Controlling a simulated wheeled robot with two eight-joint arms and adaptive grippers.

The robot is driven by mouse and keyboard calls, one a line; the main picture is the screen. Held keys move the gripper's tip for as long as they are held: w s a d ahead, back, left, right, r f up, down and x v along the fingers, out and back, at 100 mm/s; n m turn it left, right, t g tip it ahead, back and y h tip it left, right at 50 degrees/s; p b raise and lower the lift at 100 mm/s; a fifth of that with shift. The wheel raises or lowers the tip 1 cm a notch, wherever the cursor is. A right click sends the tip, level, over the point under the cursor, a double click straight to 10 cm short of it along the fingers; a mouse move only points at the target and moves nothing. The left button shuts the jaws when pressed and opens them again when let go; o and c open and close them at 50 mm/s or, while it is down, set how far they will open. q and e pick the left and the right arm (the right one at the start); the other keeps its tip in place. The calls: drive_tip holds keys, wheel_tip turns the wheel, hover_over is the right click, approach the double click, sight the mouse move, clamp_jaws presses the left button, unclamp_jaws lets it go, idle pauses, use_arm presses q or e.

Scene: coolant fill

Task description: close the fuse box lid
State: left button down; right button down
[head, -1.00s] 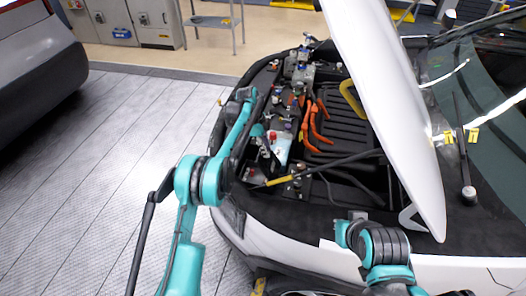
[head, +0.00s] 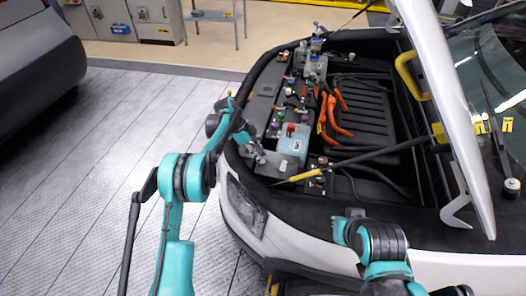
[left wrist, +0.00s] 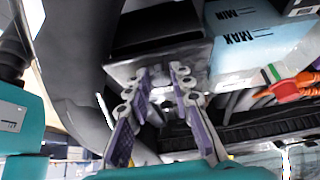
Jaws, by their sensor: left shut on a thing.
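My left gripper (head: 257,152) reaches over the car's front edge into the engine bay, at the dark fuse box (head: 276,166). In the left wrist view its two fingers (left wrist: 160,85) converge on the near edge of a grey plate, which looks like the fuse box lid (left wrist: 187,62). The gripper is shut on it. A black block (left wrist: 155,32) shows just beyond. How far the lid is open cannot be told, as the fingers and arm hide part of it.
The pale blue coolant tank (head: 293,141) stands right beside the fuse box. Orange cables (head: 333,122) lie farther right. The raised white hood (head: 447,105) bounds the right side.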

use_arm(q)
drive_tip(key=shift+a+f+b, duration=0.25)
drive_tip(key=shift+f, duration=0.25)
drive_tip(key=shift+a+f+b, duration=0.2)
drive_tip(key=shift+f+b, duration=0.05)
drive_tip(key=shift+f, duration=0.25)
drive_tip(key=shift+a+f+h+b, duration=0.15)
drive_tip(key=shift+f+h+b, duration=0.35)
drive_tip(key=shift+f+h, duration=0.1)
drive_tip(key=shift+s, duration=0.1)
drive_tip(key=c, duration=1.3)
unclamp_jaws()
drive_tip(key=shift+c, duration=0.2)
drive_tip(key=shift+s, duration=0.15)
drive_tip(key=shift+w, duration=0.2)
